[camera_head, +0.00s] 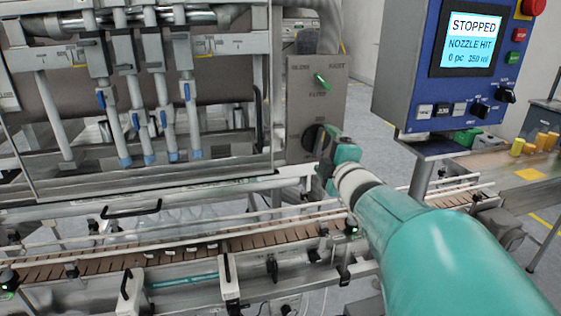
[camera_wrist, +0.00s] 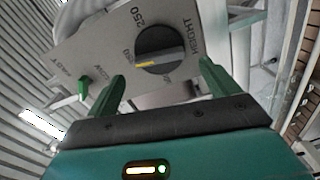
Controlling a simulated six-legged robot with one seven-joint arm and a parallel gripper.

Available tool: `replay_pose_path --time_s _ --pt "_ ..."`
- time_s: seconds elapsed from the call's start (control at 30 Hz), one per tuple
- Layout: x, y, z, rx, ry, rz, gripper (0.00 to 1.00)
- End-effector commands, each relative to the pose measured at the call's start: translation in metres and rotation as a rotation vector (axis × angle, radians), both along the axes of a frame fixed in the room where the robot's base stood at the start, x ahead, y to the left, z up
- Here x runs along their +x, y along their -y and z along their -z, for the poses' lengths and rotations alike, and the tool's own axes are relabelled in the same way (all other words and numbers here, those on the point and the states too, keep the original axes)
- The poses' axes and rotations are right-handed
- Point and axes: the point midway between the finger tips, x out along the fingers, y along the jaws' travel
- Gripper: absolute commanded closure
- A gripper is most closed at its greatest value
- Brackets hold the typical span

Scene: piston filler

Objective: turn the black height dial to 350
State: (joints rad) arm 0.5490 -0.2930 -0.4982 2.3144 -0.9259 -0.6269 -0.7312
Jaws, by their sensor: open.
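The black height dial (camera_head: 312,137) is on the grey panel (camera_head: 301,97), partly behind my gripper (camera_head: 330,155) in the head view. In the wrist view the round dial (camera_wrist: 162,48) lies just beyond and between the two green fingertips of my gripper (camera_wrist: 163,72). My gripper is open, with a finger on each side of the dial; I cannot tell whether either touches it. A yellow mark shows at the dial's lower left edge. The lettering HEIGHT is to its right, 250 at its upper left, and a partly hidden number ending in 50 at its left.
A green lever (camera_head: 321,80) sits above the dial, beside speed lettering. A blue control box (camera_head: 460,60) with a screen reading STOPPED, NOZZLE HIT stands at right. Several nozzles (camera_head: 130,105) hang at left above the slatted conveyor (camera_head: 180,246), whose rails run below the panel.

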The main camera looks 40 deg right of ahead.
Motion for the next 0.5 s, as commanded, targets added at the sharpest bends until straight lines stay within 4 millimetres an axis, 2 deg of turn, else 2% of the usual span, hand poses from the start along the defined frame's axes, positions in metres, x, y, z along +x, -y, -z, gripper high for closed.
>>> replay_pose_path --time_s 0.2,0.5 --pt "-0.034 -0.02 -0.001 -0.001 0.003 0.001 0.13" --pt "-0.071 -0.042 0.0 -0.001 0.002 0.0 0.13"
